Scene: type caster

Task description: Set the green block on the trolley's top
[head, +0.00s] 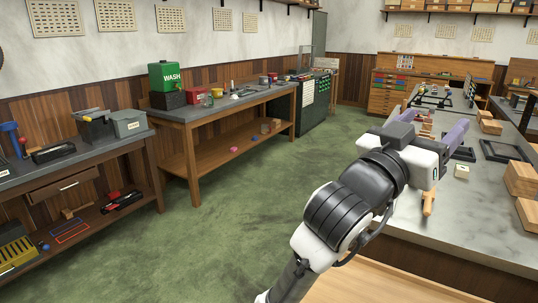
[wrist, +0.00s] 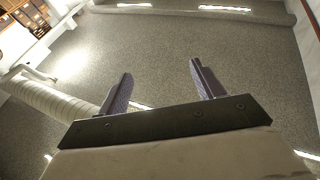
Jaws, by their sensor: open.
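My gripper (wrist: 161,70) is open, with its two purple-grey fingers apart and nothing between them in the wrist view. In the head view my gripper (head: 452,142) is raised at the right, in front of the grey-topped bench (head: 410,222). I cannot make out a green block in either view. I cannot identify a trolley either. The green thing that stands out is a container marked WASH (head: 165,76), on the bench along the left wall.
Wooden blocks (head: 520,179) and a black frame (head: 502,151) lie on the right bench. A grey box (head: 129,123) stands on the near left bench. A dark cabinet (head: 316,103) stands beyond the left benches. The green floor (head: 240,205) between the benches is clear.

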